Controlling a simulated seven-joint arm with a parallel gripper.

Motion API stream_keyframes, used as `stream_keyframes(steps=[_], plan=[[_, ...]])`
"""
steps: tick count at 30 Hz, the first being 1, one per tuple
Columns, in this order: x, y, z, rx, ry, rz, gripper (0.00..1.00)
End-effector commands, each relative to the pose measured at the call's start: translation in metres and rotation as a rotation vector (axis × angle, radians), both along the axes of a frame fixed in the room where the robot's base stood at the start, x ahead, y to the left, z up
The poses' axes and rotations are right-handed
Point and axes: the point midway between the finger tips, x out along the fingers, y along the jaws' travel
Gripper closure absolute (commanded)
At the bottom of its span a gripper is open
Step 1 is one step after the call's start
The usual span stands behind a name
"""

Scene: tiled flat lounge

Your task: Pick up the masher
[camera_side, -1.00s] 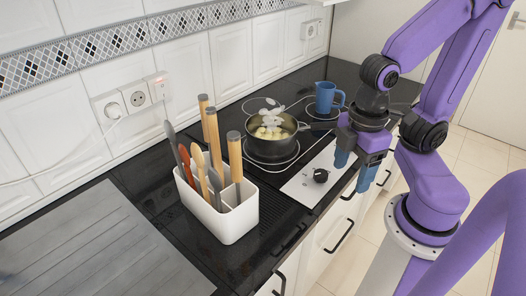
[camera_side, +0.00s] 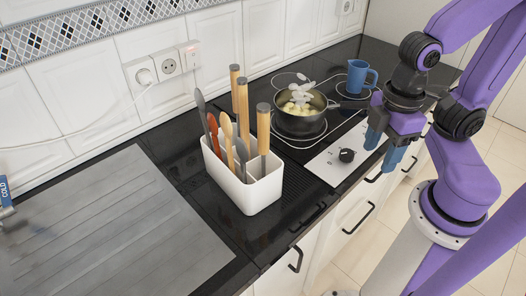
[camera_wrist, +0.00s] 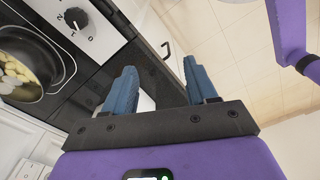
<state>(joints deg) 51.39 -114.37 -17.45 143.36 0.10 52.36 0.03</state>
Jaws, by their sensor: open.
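I cannot pick out the masher for certain. Several tools stand upright in a white utensil holder (camera_side: 262,196) on the black counter. Among them are wooden handles with grey ends, such as the front one (camera_side: 263,130), and their lower ends are hidden inside the holder. My gripper (camera_side: 382,150) is open and empty, with blue fingers pointing down, to the right of the holder near the counter's front edge. In the wrist view my gripper (camera_wrist: 160,68) has a clear gap between its fingers, with the counter edge and floor beyond.
A pot (camera_side: 298,122) with pale yellow chunks sits on the hob, with white wisps above it. A blue mug (camera_side: 360,77) stands behind it. A control panel with a black knob (camera_side: 346,155) lies near my gripper. A grey drainboard (camera_side: 105,235) is at the left.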

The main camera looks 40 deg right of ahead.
Motion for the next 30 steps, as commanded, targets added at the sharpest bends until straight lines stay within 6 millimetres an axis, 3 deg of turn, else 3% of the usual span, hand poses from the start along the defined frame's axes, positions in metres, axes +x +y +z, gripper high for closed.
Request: stream_keyframes(steps=[8, 26, 30], plan=[[0.001, 0.001, 0.012, 0.004, -0.002, 0.0, 0.43], [0.0, 0.001, 0.113, 0.004, -0.002, 0.0, 0.43], [-0.003, 0.022, 0.105, 0.078, 0.018, 0.024, 0.43]])
